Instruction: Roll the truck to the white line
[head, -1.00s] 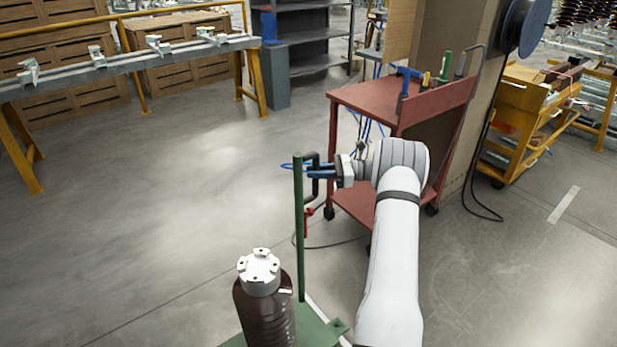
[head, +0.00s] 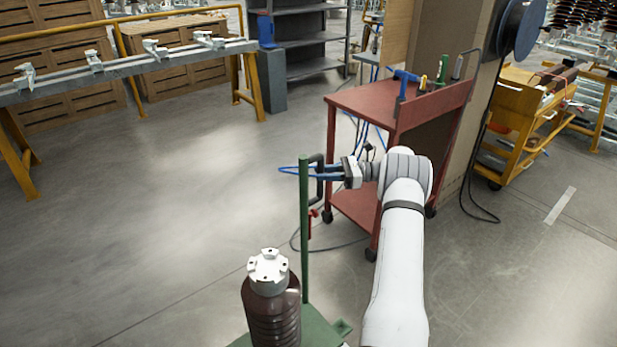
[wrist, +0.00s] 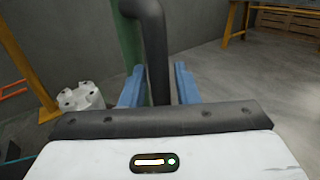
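The truck has a green base (head: 318,329), a green post (head: 304,235) and a black handle (head: 318,178). A dark brown ribbed insulator (head: 272,318) with a pale cap (head: 268,268) stands on it. My gripper (head: 300,170) is at the handle. In the wrist view the blue fingers of my gripper (wrist: 159,88) stand one on each side of the black handle (wrist: 157,50), with narrow gaps showing, so it looks open around the bar. The white line (head: 561,205) is a short strip on the floor at the right. The truck's wheels are out of view.
A red cart (head: 365,100) with tools stands just beyond my gripper, and a cable lies on the floor beside it. A yellow cart (head: 525,120) and a cardboard-coloured column (head: 465,110) are at the right. The floor at the left is clear up to a yellow trestle (head: 22,160).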

